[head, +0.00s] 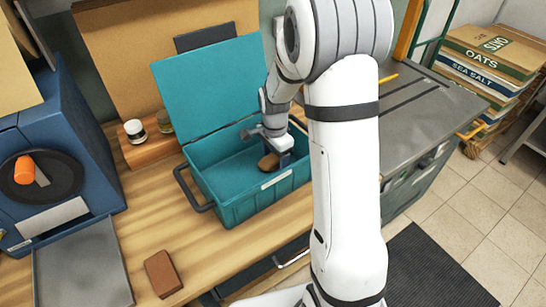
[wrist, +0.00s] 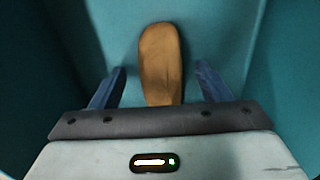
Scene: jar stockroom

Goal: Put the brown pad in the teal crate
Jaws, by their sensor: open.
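The teal crate (head: 240,212) stands on the wooden bench with its lid (head: 208,88) raised. A brown pad (head: 268,162), long with rounded ends, is inside the crate toward its right end. In the wrist view the pad (wrist: 161,60) lies between my two spread fingers, with a gap on each side. My gripper (head: 276,150) is open, reaching down inside the crate. The pad's near end is hidden by my gripper body in the wrist view. Whether the pad rests fully on the crate floor is hard to tell.
A reddish-brown block (head: 163,273) lies on the bench in front of the crate. Small jars (head: 135,131) stand on a wooden block behind it. A blue machine (head: 60,150) and a grey tray (head: 82,268) are at left. A grey counter (head: 430,115) is at right.

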